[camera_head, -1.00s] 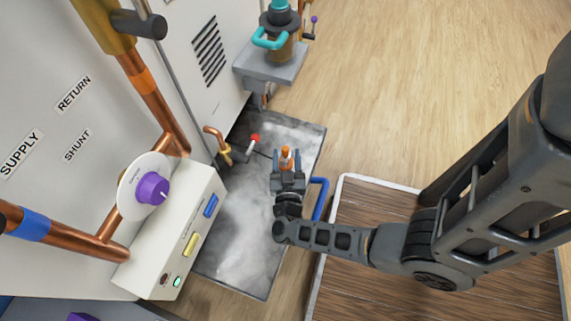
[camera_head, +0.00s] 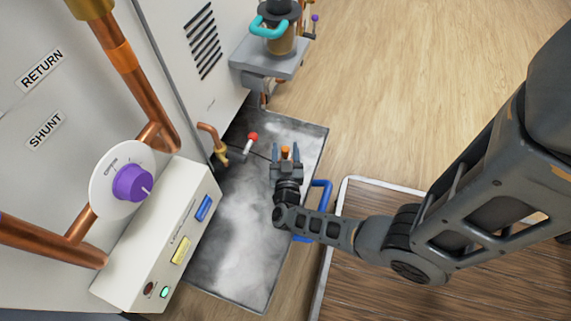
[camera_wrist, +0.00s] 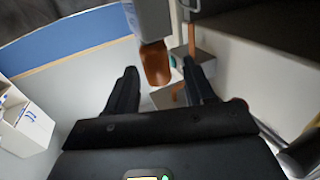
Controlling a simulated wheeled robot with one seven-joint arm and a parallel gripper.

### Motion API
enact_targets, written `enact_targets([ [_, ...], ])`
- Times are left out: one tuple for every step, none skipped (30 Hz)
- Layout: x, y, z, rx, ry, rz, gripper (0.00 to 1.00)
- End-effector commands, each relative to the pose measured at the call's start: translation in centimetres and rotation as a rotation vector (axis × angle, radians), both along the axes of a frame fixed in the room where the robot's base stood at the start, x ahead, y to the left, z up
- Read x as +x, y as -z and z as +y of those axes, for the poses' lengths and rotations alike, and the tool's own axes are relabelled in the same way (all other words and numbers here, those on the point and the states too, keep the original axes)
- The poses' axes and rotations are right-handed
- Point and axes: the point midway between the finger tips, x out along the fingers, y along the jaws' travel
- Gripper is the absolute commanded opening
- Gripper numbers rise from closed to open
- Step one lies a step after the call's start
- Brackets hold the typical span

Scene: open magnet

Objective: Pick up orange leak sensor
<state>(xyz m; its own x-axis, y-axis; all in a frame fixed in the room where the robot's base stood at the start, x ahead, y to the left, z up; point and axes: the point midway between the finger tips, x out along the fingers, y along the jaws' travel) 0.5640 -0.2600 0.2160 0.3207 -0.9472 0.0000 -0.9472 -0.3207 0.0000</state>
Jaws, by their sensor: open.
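The orange leak sensor (camera_head: 286,151) shows as a small orange piece between my fingers in the head view, over the grey tray. My gripper (camera_head: 286,147) is open, one finger on each side of it; its lower part is hidden by the gripper. In the wrist view an orange-brown piece (camera_wrist: 155,63) below a grey block lies between and beyond the fingertips (camera_wrist: 160,68); it is probably the sensor. I cannot tell whether either finger touches it.
The grey metal tray (camera_head: 240,245) with a blue handle (camera_head: 322,195) lies beside the white cabinet. A red-knobbed valve lever (camera_head: 252,137) and a brass tap (camera_head: 219,153) stand close left. A control box (camera_head: 165,240) is lower left. Wooden floor (camera_head: 420,90) is clear.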

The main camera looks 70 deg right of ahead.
Motion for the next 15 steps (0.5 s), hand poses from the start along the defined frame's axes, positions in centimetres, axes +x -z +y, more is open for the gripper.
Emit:
enact_targets([
  [0.1, 0.1, -0.43, -0.001, 0.002, -0.001, 0.53],
  [0.15, 0.08, -0.58, -0.001, 0.001, 0.0, 0.53],
  [0.21, 0.05, -0.71, 0.0, 0.0, 0.0, 0.53],
  [0.24, 0.03, -0.76, 0.0, 0.0, 0.0, 0.53],
  [0.25, 0.01, -0.79, 0.001, 0.0, 0.0, 0.53],
  [0.24, -0.01, -0.81, 0.001, 0.0, 0.0, 0.53],
  [0.25, -0.02, -0.79, 0.001, 0.0, 0.0, 0.53],
  [0.25, -0.03, -0.79, 0.001, 0.0, 0.0, 0.53],
  [0.23, -0.03, -0.79, 0.001, 0.0, 0.0, 0.53],
  [0.23, -0.03, -0.79, 0.0, 0.0, 0.0, 0.53],
  [0.23, -0.03, -0.79, 0.0, 0.0, 0.0, 0.5],
  [0.23, -0.03, -0.78, 0.0, 0.0, 0.0, 0.47],
  [0.23, -0.02, -0.78, 0.0, 0.0, 0.0, 0.44],
  [0.23, -0.02, -0.78, 0.0, 0.0, 0.0, 0.41],
  [0.23, -0.02, -0.78, 0.0, 0.0, 0.0, 0.37],
])
